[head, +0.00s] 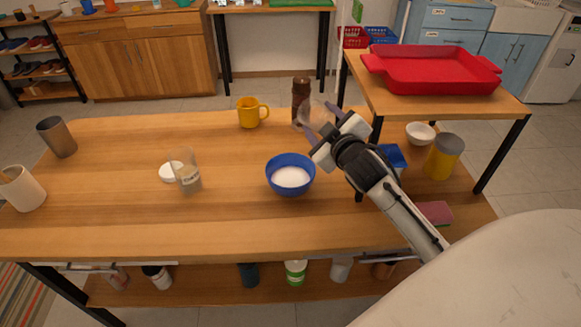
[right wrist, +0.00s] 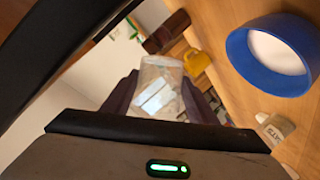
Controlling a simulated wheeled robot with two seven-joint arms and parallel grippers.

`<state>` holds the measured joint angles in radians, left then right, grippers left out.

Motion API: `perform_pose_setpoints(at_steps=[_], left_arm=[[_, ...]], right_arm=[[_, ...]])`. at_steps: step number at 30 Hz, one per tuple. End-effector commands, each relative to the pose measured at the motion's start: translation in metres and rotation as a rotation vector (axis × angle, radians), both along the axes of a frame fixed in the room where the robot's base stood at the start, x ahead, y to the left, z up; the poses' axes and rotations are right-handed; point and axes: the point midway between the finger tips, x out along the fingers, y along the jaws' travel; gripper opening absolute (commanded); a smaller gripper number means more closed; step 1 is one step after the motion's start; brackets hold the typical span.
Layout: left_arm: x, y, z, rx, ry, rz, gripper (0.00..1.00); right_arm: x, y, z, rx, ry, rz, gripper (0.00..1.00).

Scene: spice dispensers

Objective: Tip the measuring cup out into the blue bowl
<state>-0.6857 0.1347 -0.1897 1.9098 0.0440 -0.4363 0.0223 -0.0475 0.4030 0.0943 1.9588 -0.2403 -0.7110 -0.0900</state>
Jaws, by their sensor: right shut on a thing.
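The blue bowl (head: 272,172) stands upright on the wooden table, with white contents inside. It also shows at the upper right of the right wrist view (right wrist: 238,55). My right gripper (head: 322,124) is shut on the clear measuring cup (head: 316,113), holding it above the table, behind and to the right of the bowl. In the right wrist view the cup (right wrist: 160,85) sits between the two dark fingers. The cup is see-through, and I cannot tell its exact tilt or whether anything is in it. My left gripper is not in view.
A brown dispenser (head: 301,92) and a yellow mug (head: 250,112) stand behind the bowl. A clear labelled container (head: 187,180) and a white lid (head: 168,172) are to its left. A side table with a red tray (head: 432,75) is at the right. The table front is clear.

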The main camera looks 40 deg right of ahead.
Motion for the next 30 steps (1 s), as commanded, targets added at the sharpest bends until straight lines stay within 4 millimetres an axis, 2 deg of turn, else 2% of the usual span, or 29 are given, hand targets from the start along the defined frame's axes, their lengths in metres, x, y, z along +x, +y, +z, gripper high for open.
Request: perform_pose_setpoints(at_steps=[1,12,22,30], left_arm=[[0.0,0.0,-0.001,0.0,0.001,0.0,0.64],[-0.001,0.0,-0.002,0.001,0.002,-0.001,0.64],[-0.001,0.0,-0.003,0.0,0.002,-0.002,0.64],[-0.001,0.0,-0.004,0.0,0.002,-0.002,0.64]], right_arm=[[0.001,-0.001,0.01,0.006,-0.006,0.0,0.26],[0.0,-0.003,0.061,0.077,-0.007,0.001,0.26],[0.0,-0.03,0.077,0.383,-0.015,-0.007,0.26],[0.0,-0.045,0.112,0.582,-0.021,-0.012,0.26]])
